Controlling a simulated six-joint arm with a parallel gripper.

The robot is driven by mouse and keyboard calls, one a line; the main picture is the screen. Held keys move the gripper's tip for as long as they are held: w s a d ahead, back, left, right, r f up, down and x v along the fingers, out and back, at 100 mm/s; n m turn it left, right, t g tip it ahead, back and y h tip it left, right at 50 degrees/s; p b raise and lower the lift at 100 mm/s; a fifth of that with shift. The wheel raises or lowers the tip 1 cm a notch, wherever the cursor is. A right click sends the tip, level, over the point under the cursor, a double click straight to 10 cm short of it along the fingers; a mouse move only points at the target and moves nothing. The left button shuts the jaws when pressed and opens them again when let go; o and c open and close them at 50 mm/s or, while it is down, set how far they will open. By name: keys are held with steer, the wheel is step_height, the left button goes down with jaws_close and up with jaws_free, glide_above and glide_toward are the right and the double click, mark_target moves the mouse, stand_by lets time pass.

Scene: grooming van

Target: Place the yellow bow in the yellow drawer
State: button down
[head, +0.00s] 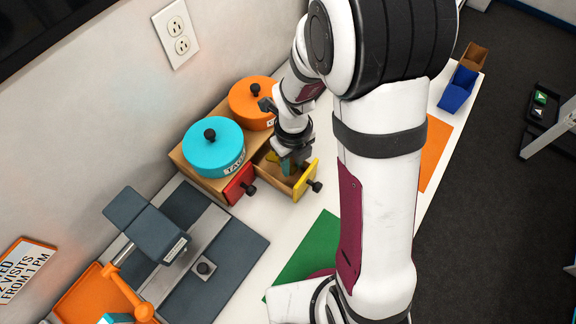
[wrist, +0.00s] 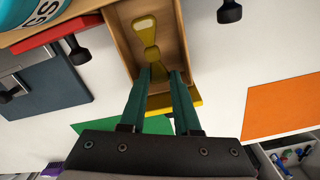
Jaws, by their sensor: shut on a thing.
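The yellow bow (wrist: 151,56) lies within the outline of the open drawer in the wrist view, its near end between my fingertips. The yellow drawer (head: 306,180) is pulled out from the wooden cabinet, and its yellow front also shows in the wrist view (wrist: 183,104). My gripper (head: 291,160) reaches down into the open drawer in the head view. Its green fingers (wrist: 163,72) are shut on the bow's near end. Whether the bow touches the drawer floor, I cannot tell. In the head view my gripper largely hides the bow.
A red drawer (head: 240,184) sits left of the yellow one. A teal canister (head: 213,150) and an orange canister (head: 253,100) stand on the cabinet. A grey scale-like device (head: 150,222) is at left. A green mat (head: 308,250) and an orange mat (head: 434,150) lie on the white counter.

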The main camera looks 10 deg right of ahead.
mark_target(292, 168)
steer(key=shift+f, duration=2)
steer(key=c, duration=0.9)
jaws_free()
steer(key=shift+f, duration=0.1)
